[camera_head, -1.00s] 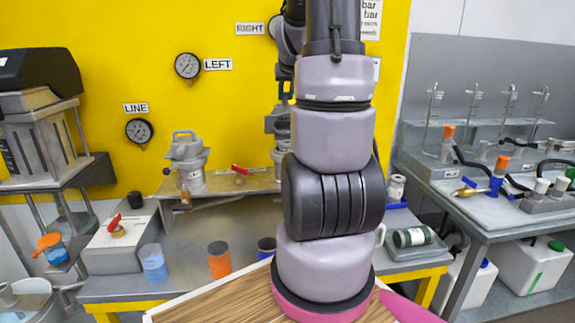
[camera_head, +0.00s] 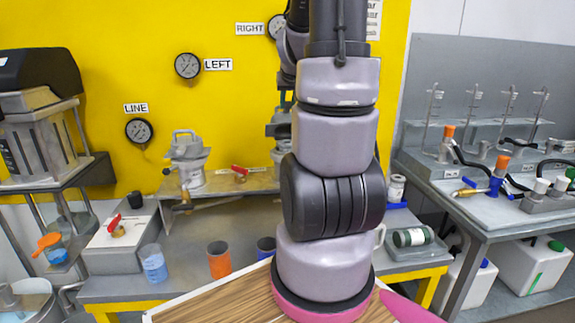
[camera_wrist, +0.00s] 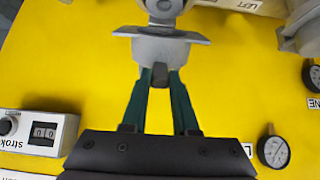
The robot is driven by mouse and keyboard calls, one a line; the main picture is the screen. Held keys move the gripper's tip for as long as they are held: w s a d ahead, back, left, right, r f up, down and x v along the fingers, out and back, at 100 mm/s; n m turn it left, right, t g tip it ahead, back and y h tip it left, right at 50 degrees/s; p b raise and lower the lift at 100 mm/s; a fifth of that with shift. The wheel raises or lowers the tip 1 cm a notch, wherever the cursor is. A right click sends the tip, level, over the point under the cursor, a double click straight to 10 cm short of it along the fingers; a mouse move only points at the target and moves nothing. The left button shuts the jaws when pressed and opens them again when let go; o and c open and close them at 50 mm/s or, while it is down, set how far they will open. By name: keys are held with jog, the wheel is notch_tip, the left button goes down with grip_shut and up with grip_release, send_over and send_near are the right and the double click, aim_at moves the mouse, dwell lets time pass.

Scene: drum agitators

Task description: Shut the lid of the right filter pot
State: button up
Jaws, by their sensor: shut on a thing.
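The right filter pot is mostly hidden behind my arm in the head view; only a grey edge of its body (camera_head: 279,155) shows. In the wrist view, a grey lid plate (camera_wrist: 160,49) with a rounded grey part above it is at the top middle. My gripper (camera_wrist: 160,76) has its two green fingers closed around a short dark tab at the plate's near edge. The lid's angle and the gap between lid and pot rim cannot be told. The left filter pot (camera_head: 188,162) stands on the shelf, and part of it shows at the wrist view's upper right.
The yellow wall with gauges (camera_head: 187,66) is behind the pots. A red-handled valve (camera_head: 239,171) lies between them. An orange cup (camera_head: 219,259) and a blue-and-white cup (camera_head: 153,262) stand on the bench. A stroke counter (camera_wrist: 40,133) sits left in the wrist view.

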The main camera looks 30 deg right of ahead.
jog(key=shift+s+a+f, duration=0.35)
jog(key=shift+s+f, duration=0.25)
jog(key=shift+s, duration=0.1)
jog(key=shift+s+a+f, duration=0.35)
jog(key=shift+s+f, duration=0.25)
jog(key=shift+s, duration=0.1)
jog(key=o, duration=1.4)
jog(key=shift+c, duration=0.2)
